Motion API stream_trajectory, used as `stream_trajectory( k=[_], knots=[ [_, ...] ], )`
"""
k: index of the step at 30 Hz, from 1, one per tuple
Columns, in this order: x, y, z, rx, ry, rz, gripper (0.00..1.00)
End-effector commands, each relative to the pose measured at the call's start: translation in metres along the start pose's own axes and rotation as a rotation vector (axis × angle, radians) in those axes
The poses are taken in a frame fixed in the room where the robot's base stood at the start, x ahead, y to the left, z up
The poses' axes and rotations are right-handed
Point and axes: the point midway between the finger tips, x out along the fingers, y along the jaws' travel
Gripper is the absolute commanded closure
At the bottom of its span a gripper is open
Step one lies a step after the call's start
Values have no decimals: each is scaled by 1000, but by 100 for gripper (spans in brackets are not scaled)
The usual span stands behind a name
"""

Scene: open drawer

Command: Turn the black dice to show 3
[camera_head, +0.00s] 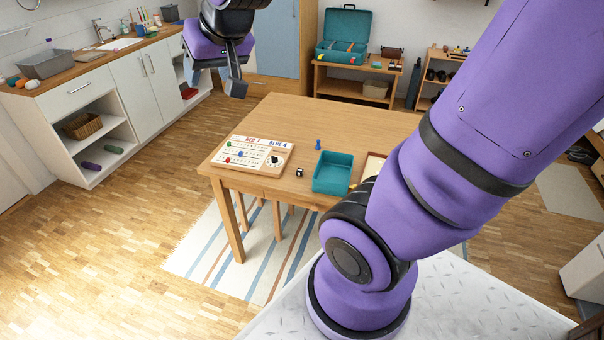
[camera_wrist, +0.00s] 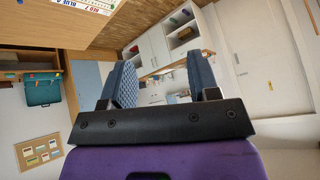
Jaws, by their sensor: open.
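The black dice (camera_head: 299,172) is a small dark cube with light pips near the front edge of the wooden table (camera_head: 345,122). It lies between a white game board and a teal tray. Its pips are too small to read in the head view, and it is not in the wrist view. My gripper (camera_head: 236,84) is up in the air at the top of the head view, beyond and left of the dice, well apart from the table top. In the wrist view its two grey padded fingers (camera_wrist: 160,82) stand wide apart with nothing between them.
On the table are the game board (camera_head: 247,155) with coloured pegs and a dial, the teal tray (camera_head: 331,173), a blue pawn (camera_head: 318,145) and a wooden-edged box (camera_head: 373,166) partly hidden by my arm. The table's far half is clear. A kitchen counter (camera_head: 100,62) stands left.

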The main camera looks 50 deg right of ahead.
Motion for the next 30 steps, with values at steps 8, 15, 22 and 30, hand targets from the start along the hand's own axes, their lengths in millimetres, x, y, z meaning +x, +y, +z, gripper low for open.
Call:
stream_trajectory(
  k=[8,15,22,30],
  knots=[
    [92,20,-50,166,108,28,45],
    [172,54,-73,304,213,92,45],
    [247,98,-74,422,316,190,45],
    [325,160,-48,526,439,345,45]
  ],
)
